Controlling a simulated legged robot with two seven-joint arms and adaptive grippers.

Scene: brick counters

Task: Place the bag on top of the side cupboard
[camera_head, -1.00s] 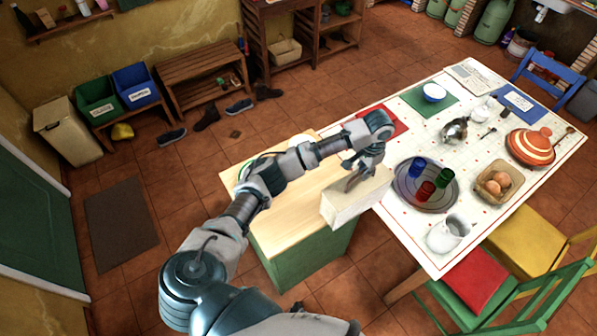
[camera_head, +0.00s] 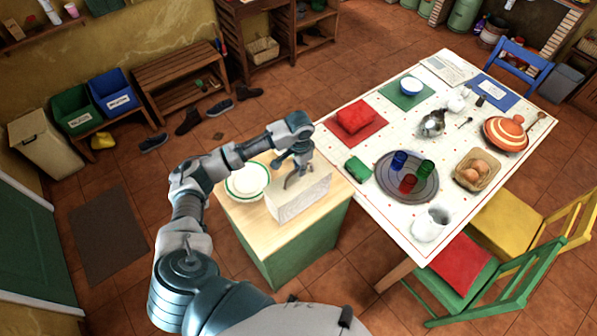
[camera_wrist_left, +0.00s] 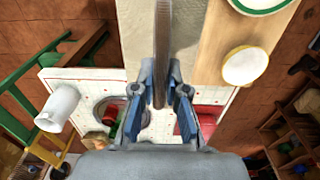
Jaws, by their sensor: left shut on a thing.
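The bag (camera_head: 302,196) is a pale cream block shape over the wooden top of the side cupboard (camera_head: 240,217), at its right half. The cupboard has a green body. I cannot tell whether the bag's underside touches the top. My left gripper (camera_head: 296,176) is above the bag and shut on its handle. In the left wrist view, the gripper (camera_wrist_left: 160,100) has a thin brown handle between its fingers, and the pale bag (camera_wrist_left: 140,25) lies beyond. My right gripper is not in view.
A green-rimmed white plate (camera_head: 240,190) sits on the cupboard left of the bag. The set table (camera_head: 395,225) adjoins on the right, with a red cloth (camera_head: 356,117), a green cloth (camera_head: 357,169) and a round tray (camera_head: 420,192). The cupboard's front left top is clear.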

